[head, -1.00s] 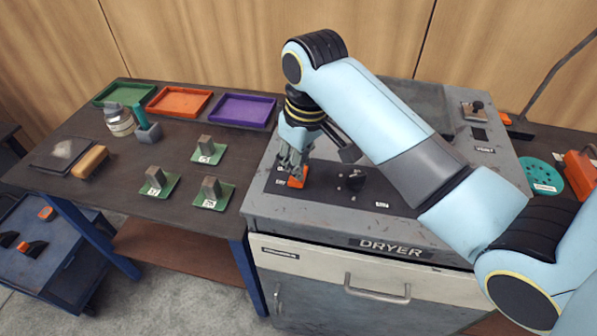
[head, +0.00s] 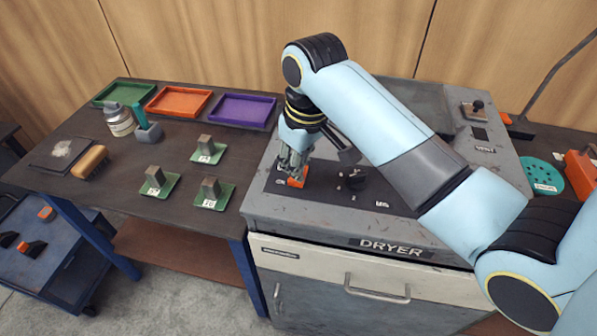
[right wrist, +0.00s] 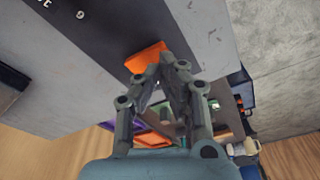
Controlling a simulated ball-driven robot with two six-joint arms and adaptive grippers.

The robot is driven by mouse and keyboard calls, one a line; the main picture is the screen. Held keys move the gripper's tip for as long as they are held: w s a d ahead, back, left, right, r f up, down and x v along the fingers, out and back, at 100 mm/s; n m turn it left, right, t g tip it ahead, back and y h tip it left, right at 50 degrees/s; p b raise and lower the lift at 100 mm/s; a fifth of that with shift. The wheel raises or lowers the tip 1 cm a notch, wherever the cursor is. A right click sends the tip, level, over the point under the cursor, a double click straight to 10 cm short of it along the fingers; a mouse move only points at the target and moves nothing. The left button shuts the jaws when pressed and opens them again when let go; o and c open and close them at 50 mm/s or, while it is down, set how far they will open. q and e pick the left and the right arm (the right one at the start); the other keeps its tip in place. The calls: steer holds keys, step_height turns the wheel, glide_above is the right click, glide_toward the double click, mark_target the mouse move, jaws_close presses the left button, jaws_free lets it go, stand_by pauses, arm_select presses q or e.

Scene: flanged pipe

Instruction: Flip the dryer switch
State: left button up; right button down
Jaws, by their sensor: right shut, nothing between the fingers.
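The dryer (head: 390,244) is a grey box with a dark control panel on its top. An orange switch (head: 296,183) stands at the left of that panel. It also shows in the right wrist view (right wrist: 147,57), just beyond my fingertips. My right gripper (head: 292,170) is shut and empty, pointing down at the switch. In the right wrist view the fingertips (right wrist: 170,60) are at the edge of the switch; I cannot tell whether they touch it. The fingers partly hide the switch in the head view. My left gripper is not in view.
A black knob (head: 356,180) sits right of the switch. A vent lever (head: 478,107) is at the dryer's back right.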

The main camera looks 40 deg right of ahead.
steer(key=shift+f, duration=0.8)
steer(key=shift+r, duration=0.1)
step_height(320, 180, up, 2)
steer(key=shift+r+p, duration=0.1)
steer(key=shift+p, duration=0.5)
steer(key=shift+r, duration=2.3)
steer(key=shift+s, duration=0.1)
